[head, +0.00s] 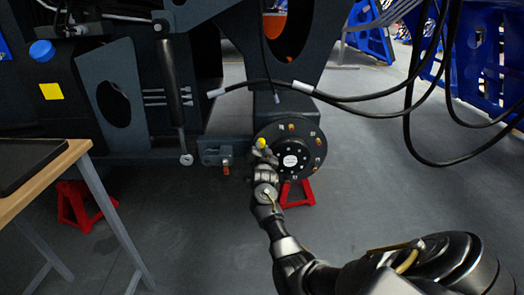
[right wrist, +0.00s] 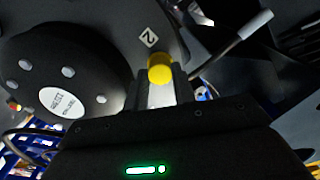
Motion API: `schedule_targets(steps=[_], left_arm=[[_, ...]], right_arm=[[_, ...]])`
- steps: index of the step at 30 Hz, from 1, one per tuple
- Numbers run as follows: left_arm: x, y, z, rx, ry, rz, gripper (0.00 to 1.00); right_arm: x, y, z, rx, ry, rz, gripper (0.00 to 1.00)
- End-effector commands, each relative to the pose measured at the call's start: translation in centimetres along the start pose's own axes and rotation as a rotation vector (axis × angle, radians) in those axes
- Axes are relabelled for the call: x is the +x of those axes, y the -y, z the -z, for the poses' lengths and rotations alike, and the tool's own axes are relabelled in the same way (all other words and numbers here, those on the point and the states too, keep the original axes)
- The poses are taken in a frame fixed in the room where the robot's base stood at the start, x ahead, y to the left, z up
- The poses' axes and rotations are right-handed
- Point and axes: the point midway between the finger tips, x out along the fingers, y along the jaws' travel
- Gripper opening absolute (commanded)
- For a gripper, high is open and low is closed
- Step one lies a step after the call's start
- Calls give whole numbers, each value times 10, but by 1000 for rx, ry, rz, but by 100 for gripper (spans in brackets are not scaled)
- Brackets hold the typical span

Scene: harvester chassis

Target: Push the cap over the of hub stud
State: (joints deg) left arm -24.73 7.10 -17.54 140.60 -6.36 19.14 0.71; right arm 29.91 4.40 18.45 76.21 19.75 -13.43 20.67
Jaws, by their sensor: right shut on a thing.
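The round black wheel hub (head: 291,148) is on the chassis in the middle of the head view, with copper-coloured studs (head: 291,127) around its rim. My right gripper (head: 264,152) is at the hub's left side, shut on a yellow cap (head: 262,142). In the right wrist view the yellow cap (right wrist: 160,68) sits at the fingertips of my right gripper (right wrist: 160,88), close to the hub face and a label with a 2 (right wrist: 149,38). The stud at the cap is hidden, so I cannot tell whether the cap is over it. My left gripper is not in view.
Black cables (head: 345,101) hang above and right of the hub. A red stand (head: 297,193) is below it. A wooden table (head: 70,152) with a black tray (head: 25,158) is at the left. Blue racks (head: 487,75) stand at the far right. The floor at right is mostly clear.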

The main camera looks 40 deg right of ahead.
Motion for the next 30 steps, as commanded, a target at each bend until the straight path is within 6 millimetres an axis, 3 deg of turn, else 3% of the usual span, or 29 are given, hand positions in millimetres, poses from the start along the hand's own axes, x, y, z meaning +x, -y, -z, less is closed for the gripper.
schedule_targets(steps=[8, 9, 15, 23, 30], left_arm=[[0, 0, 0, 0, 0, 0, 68], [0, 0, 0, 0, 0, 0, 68], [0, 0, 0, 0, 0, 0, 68], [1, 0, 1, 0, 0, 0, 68], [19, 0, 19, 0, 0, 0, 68]], right_arm=[[1, 0, 0, 0, 0, 0, 13], [1, 0, 0, 0, -1, 0, 28], [1, 0, 0, 0, -1, 0, 51], [-1, 1, 1, 0, 0, 0, 51], [-22, 3, 4, 0, 1, 0, 51]])
